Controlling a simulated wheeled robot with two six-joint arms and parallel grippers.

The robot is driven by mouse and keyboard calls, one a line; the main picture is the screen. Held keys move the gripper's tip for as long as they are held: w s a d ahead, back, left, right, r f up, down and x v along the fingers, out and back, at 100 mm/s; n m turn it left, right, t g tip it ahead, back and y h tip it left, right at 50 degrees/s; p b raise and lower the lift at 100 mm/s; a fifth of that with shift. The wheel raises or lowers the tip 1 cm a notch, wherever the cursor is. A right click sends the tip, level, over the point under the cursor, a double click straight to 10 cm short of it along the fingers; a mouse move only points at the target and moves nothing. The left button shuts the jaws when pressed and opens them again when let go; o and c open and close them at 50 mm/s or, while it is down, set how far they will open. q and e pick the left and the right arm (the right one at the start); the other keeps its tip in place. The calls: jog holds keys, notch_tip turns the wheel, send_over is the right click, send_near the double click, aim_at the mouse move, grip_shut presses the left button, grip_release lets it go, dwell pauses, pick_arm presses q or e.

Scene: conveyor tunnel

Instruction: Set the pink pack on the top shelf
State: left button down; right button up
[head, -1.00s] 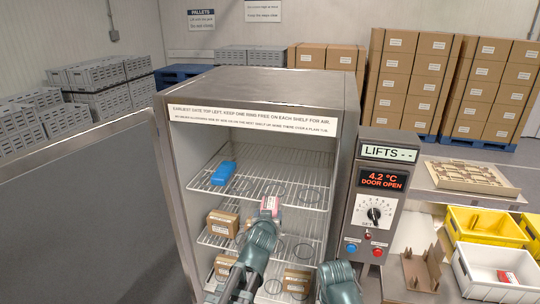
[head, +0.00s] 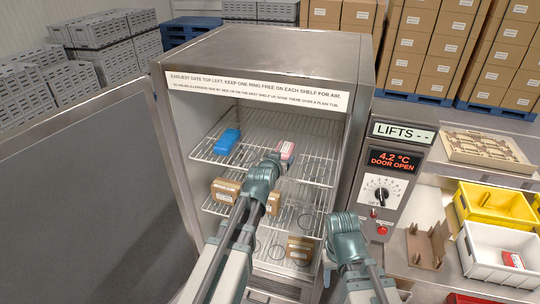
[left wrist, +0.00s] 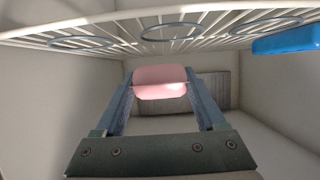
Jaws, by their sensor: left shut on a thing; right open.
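The pink pack (head: 285,150) is held by my left gripper (head: 279,157) at the top shelf (head: 308,165) of the open fridge. In the left wrist view, the pink pack (left wrist: 160,82) sits between the two fingers (left wrist: 160,100), apart from the wire shelf (left wrist: 120,35). That view seems upside down, so the pack appears to be above the shelf. A blue pack (head: 227,141) lies on the shelf's left part; it also shows in the left wrist view (left wrist: 288,40). My right gripper (head: 345,228) is open and empty outside the fridge; its fingers are largely hidden.
Rings mark the shelves. Brown boxes stand on lower shelves (head: 225,190), (head: 300,248). The open door (head: 80,180) is at left. A control panel (head: 385,180) reads "DOOR OPEN". Yellow (head: 497,210) and white (head: 490,275) bins stand at right; the white one holds a red-and-white pack.

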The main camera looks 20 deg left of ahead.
pick_arm(q)
jog(key=w+a, duration=0.4)
jog(key=a, duration=0.1)
jog(key=shift+w+f, duration=0.3)
jog(key=shift+w, duration=0.1)
jog(key=f+b, duration=0.3)
jog(key=shift+w+a, duration=0.2)
jog(key=shift+a, duration=0.15)
jog(key=shift+f+b, duration=0.3)
jog(key=shift+b, duration=0.2)
jog(key=shift+f, duration=0.15)
grip_release()
